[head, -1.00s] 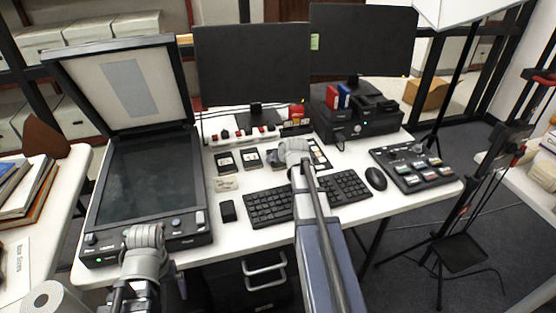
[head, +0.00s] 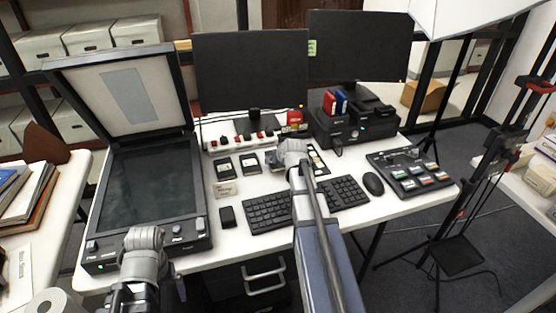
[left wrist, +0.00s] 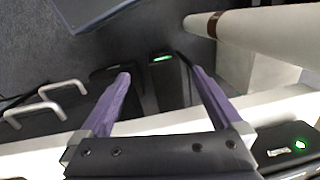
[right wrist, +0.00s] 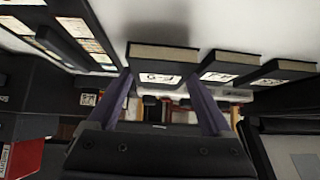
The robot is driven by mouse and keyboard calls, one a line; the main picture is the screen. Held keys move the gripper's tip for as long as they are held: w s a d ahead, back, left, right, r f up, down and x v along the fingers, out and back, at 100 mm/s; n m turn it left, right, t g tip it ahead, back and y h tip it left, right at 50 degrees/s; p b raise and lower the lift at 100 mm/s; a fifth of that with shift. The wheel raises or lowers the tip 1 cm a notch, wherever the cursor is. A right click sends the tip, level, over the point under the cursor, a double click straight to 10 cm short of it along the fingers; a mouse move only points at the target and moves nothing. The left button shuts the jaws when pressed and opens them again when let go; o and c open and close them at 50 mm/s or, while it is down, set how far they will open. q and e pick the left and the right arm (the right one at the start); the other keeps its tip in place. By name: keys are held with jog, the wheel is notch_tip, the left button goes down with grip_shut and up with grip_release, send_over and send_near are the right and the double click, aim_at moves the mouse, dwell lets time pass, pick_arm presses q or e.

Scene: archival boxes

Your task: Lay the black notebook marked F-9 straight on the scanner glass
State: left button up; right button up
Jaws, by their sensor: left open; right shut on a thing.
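The scanner's dark glass (head: 150,185) lies bare at the left of the desk, its lid (head: 125,95) standing open behind it. Black notebooks with white labels (head: 223,168) (head: 250,164) lie right of the scanner. In the right wrist view, my right gripper (right wrist: 160,80) is shut on a black notebook (right wrist: 165,58), whose label I cannot read. Its jaws are hidden behind my arm in the head view. My left gripper (left wrist: 160,76) is open and empty, over the floor in front of the desk edge. I cannot tell which notebook is F-9.
A keyboard (head: 268,213), mouse (head: 373,184) and button panel (head: 412,175) occupy the desk's right side. A small black item (head: 227,216) lies near the scanner. Two monitors (head: 250,80) (head: 358,48) stand behind. A side table (head: 62,200) with folders is at left.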

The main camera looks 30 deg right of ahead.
notch_tip(320, 180, up, 8)
jog(key=p, duration=0.7)
